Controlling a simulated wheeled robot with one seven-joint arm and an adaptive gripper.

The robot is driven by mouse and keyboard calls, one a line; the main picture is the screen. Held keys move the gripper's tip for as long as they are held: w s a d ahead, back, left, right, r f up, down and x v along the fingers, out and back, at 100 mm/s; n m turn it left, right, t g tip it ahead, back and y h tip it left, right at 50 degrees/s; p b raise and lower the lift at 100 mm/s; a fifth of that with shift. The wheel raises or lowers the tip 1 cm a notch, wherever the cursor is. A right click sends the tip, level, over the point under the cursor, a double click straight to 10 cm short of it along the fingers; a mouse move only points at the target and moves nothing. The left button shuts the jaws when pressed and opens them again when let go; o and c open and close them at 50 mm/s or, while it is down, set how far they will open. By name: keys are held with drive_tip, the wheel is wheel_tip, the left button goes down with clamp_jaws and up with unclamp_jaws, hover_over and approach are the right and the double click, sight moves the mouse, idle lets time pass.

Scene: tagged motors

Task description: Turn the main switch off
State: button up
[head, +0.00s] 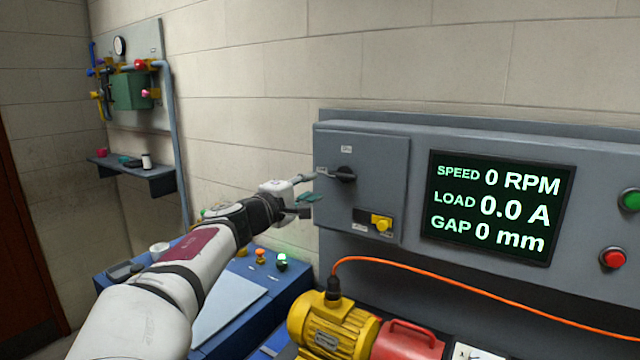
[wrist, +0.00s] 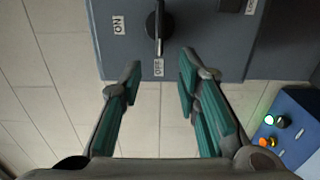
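The main switch (head: 346,174) is a black rotary knob on the left door of the grey panel. It also shows at the top of the wrist view (wrist: 158,22). Its handle points at the OFF label (wrist: 159,67), with the ON label (wrist: 118,25) a quarter turn away. My gripper (head: 311,187) is just left of the switch in the head view. In the wrist view its teal-padded fingers (wrist: 160,68) are apart and empty, one on each side of the OFF label, short of the knob. Contact with the handle is not visible.
A yellow slider or lock (head: 382,222) is below the switch. The display (head: 497,207) reads 0 RPM, 0.0 A and 0 mm. Green (head: 630,200) and red (head: 613,258) buttons are at right. A yellow motor (head: 332,325) and orange cable (head: 450,279) are below. A blue bench (head: 245,345) is beneath my arm.

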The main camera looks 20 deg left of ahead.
drive_tip(key=shift+s+a, duration=0.2)
drive_tip(key=shift+s, duration=0.85)
